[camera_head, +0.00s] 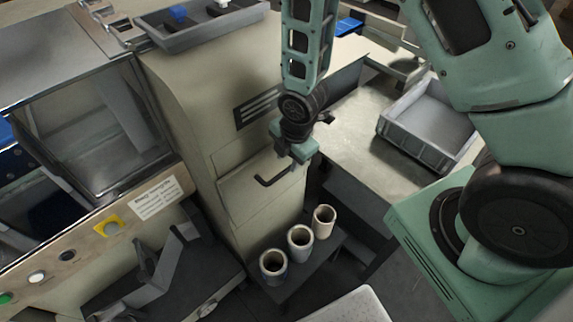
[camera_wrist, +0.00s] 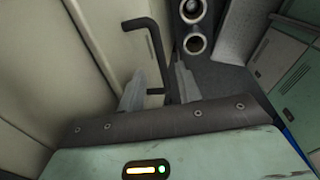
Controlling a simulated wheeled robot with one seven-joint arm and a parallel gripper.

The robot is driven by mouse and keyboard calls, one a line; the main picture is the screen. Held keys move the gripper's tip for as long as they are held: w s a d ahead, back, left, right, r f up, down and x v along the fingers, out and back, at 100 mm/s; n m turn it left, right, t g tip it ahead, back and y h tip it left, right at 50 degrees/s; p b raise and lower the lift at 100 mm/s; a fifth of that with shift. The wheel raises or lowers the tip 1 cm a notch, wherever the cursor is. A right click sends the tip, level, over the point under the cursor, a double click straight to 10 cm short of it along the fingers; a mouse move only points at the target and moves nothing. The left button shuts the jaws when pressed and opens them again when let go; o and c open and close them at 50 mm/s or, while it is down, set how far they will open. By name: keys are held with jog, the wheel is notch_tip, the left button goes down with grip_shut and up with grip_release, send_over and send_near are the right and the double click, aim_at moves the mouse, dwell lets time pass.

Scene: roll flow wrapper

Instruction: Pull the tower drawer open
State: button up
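The tower drawer (camera_head: 240,196) is a beige front on the beige tower cabinet, below a dark vent, and it looks closed. Its black bar handle (camera_head: 268,181) sticks out from the front. In the wrist view the handle (camera_wrist: 152,50) stands ahead of the fingers, with its lower end near them. My gripper (camera_head: 303,155) is at the upper right of the handle in the head view. In the wrist view its two grey fingers (camera_wrist: 159,88) are apart, and the handle's lower end shows between them. I cannot tell whether either finger touches the handle.
Several pale cylinders (camera_head: 300,240) stand on a dark shelf below the drawer, and two show in the wrist view. A grey crate (camera_head: 428,118) sits on the table to the right. A glass-covered machine (camera_head: 95,120) is at left. A grey tray (camera_head: 205,24) lies on the cabinet top.

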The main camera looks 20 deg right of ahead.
aim_at(285, 170)
jog(key=shift+w+a+f, duration=0.1)
jog(key=shift+w+f, duration=0.1)
jog(key=shift+f, duration=0.85)
jog(key=shift+w+f, duration=0.15)
jog(key=shift+f, duration=0.9)
grip_shut()
